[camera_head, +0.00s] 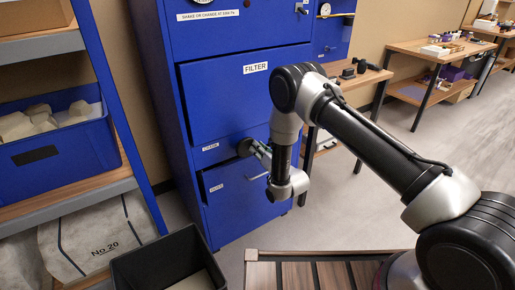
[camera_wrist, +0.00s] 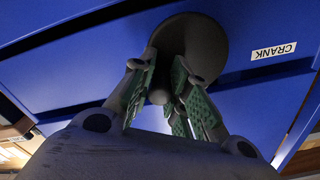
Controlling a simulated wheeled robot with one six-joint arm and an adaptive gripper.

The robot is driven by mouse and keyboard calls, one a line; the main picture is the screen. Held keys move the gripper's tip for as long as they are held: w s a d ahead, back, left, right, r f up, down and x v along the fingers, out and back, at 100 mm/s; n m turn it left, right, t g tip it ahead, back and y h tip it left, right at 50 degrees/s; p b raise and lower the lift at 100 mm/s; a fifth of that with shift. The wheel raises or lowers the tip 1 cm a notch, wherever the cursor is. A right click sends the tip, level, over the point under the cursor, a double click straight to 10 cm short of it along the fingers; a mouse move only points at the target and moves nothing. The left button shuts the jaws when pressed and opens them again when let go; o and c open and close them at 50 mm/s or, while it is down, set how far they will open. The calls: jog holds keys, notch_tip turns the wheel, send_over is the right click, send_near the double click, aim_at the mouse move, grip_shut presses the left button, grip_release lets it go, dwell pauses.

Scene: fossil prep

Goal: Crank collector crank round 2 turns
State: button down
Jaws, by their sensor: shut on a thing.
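The blue collector cabinet (camera_head: 225,100) stands left of centre in the head view. Its round grey crank (camera_head: 245,147) sits on the front below the FILTER panel. In the wrist view the crank's dark disc (camera_wrist: 205,45) lies against the blue face, beside a white CRANK label (camera_wrist: 273,51). A rounded grey crank handle (camera_wrist: 158,95) stands out from it between the green-padded fingers of my gripper (camera_wrist: 160,88). My gripper (camera_head: 258,152) is shut on this handle. Part of the handle is hidden by the fingers.
A blue shelf unit on the left holds a blue bin (camera_head: 60,150) of pale lumps. A black open bin (camera_head: 165,262) stands on the floor in front. A slatted wooden surface (camera_head: 325,272) is at the bottom. Wooden benches (camera_head: 430,48) stand at the back right, with clear floor before them.

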aim_at(246, 156)
jog(key=m, duration=0.2)
jog(key=f+m, duration=0.1)
jog(key=m, duration=0.1)
jog(key=f+m, duration=0.1)
jog(key=shift+s+m, duration=0.1)
jog(key=shift+m, duration=0.3)
jog(key=m, duration=0.4)
jog(key=s+a+f+m, duration=0.1)
jog(key=m, duration=0.2)
jog(key=a+f+m, duration=0.1)
jog(key=m, duration=0.3)
jog(key=shift+s+f+m, duration=0.1)
jog(key=shift+s+m, duration=0.1)
jog(key=shift+m, duration=0.1)
jog(key=shift+s+a+m, duration=0.15)
jog(key=shift+a+m, duration=0.1)
jog(key=shift+m, duration=0.7)
jog(key=shift+s+a+m, duration=0.15)
jog(key=shift+a+m, duration=0.1)
jog(key=shift+m, duration=0.75)
jog(key=shift+s+a+m, duration=0.15)
jog(key=shift+a+m, duration=0.1)
jog(key=shift+m, duration=0.7)
jog(key=c, duration=1.3)
grip_release()
jog(key=v, duration=1.2)
